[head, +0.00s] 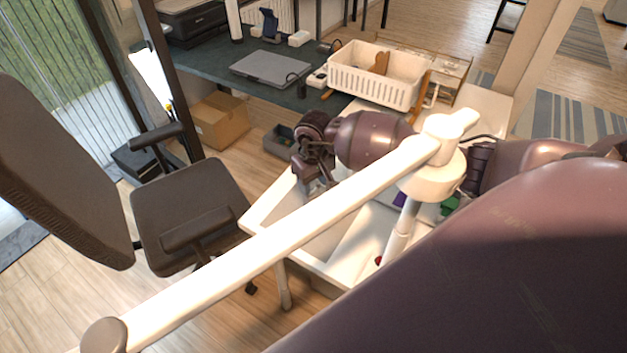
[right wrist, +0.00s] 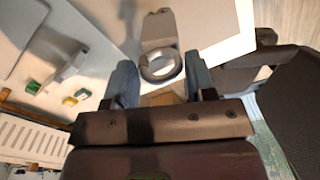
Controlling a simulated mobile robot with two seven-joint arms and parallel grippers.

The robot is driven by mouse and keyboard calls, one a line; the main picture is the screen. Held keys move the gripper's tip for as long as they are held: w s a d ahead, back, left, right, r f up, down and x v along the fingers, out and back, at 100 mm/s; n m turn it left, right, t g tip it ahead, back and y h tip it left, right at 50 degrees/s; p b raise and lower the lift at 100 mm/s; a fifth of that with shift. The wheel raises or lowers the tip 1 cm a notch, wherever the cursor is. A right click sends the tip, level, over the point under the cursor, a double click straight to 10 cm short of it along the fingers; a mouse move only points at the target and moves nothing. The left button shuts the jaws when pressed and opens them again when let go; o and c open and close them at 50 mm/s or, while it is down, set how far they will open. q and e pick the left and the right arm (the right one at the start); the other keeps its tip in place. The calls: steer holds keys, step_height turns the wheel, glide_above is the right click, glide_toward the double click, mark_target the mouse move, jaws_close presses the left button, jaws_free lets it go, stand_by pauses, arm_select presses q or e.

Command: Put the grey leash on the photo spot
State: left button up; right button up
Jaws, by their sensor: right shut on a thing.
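My right gripper (head: 312,168) is over the far left part of the white table (head: 262,216). In the right wrist view its two blue-grey fingers (right wrist: 160,82) stand either side of a grey piece with a round ring, which looks like the grey leash (right wrist: 158,30). The gripper is shut on it. In the head view the held piece is small and dark, and its outline is hard to tell. I cannot make out the photo spot in either view. My left gripper is not in view.
A white post with a long bar (head: 270,248) crosses in front of the table. A white basket (head: 372,80) stands behind my right arm. Green pieces (head: 449,206) lie near the post.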

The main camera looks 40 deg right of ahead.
mark_target(313, 194)
steer(key=shift+f, duration=0.1)
steer(key=o, duration=1.3)
steer(key=shift+w+r, duration=0.1)
steer(key=shift+r, duration=0.3)
step_height(313, 194, up, 12)
steer(key=shift+f+b, duration=0.25)
steer(key=shift+b, duration=0.7)
steer(key=shift+a, duration=0.1)
